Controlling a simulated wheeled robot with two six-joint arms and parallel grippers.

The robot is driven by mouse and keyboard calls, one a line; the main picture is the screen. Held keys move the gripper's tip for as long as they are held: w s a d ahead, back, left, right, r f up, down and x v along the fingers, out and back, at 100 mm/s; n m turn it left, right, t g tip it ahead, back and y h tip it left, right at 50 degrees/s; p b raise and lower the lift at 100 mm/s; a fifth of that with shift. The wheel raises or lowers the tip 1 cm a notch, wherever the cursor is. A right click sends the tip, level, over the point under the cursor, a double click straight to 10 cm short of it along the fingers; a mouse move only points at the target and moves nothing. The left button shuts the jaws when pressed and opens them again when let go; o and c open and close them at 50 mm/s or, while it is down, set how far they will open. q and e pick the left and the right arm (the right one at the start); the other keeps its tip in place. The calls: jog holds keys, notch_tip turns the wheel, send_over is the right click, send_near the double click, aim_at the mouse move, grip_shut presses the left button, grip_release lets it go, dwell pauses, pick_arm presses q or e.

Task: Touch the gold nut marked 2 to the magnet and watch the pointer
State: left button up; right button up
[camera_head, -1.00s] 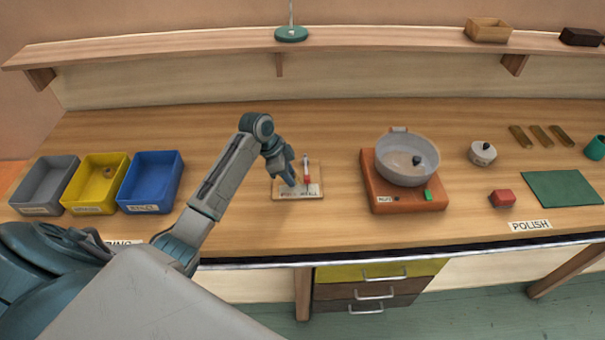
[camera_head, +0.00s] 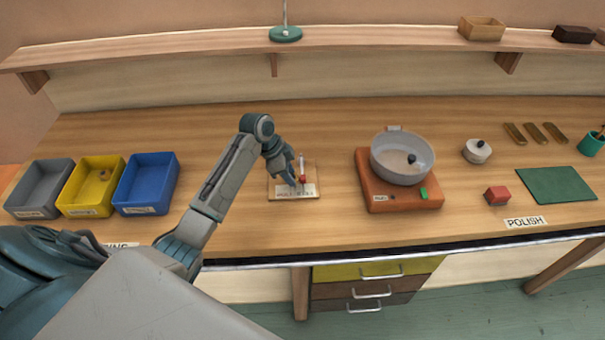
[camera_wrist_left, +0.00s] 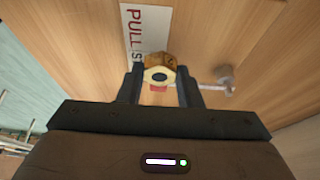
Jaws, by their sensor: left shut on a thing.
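My left gripper (camera_head: 293,183) is shut on a gold nut (camera_wrist_left: 158,62), seen between the fingers in the left wrist view (camera_wrist_left: 160,84). No number can be read on the nut. The gripper is low over a small wooden board (camera_head: 279,194) with a "PULL" label. A red piece (camera_head: 304,179), which looks like the magnet, is right beside the fingertips. It shows partly hidden below the nut in the wrist view (camera_wrist_left: 158,88). I cannot tell whether nut and red piece touch. A pale upright post (camera_head: 302,162) stands behind; the pointer is not clear. My right gripper is out of view.
Blue (camera_head: 147,184), yellow (camera_head: 92,187) and grey (camera_head: 38,189) bins stand at the left. A grey bowl (camera_head: 388,168) on an orange-brown base (camera_head: 390,205) stands right of the board. A red block (camera_head: 497,196) and green mat (camera_head: 556,185) lie farther right.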

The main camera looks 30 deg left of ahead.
pick_arm(q)
jog(key=shift+a, duration=0.1)
dwell(0.6)
jog(key=shift+s+a, duration=0.1)
jog(key=shift+s, duration=0.05)
jog(key=shift+s+a+p, duration=0.3)
jog(key=shift+a+p, duration=0.2)
jog(key=shift+a, duration=0.05)
jog(key=shift+s+a+p, duration=0.4)
jog(key=shift+s+a, duration=0.1)
jog(key=shift+a, duration=0.25)
dwell(0.7)
jog(key=shift+s+a+p, duration=0.25)
jog(key=shift+s+a, duration=0.2)
jog(key=shift+a, duration=0.25)
jog(key=shift+s+a+p, duration=0.3)
jog(key=shift+s+a, duration=0.1)
jog(key=shift+a, duration=0.35)
jog(key=shift+s+a+p, duration=0.25)
jog(key=shift+s+a, duration=0.2)
jog(key=shift+a, duration=0.25)
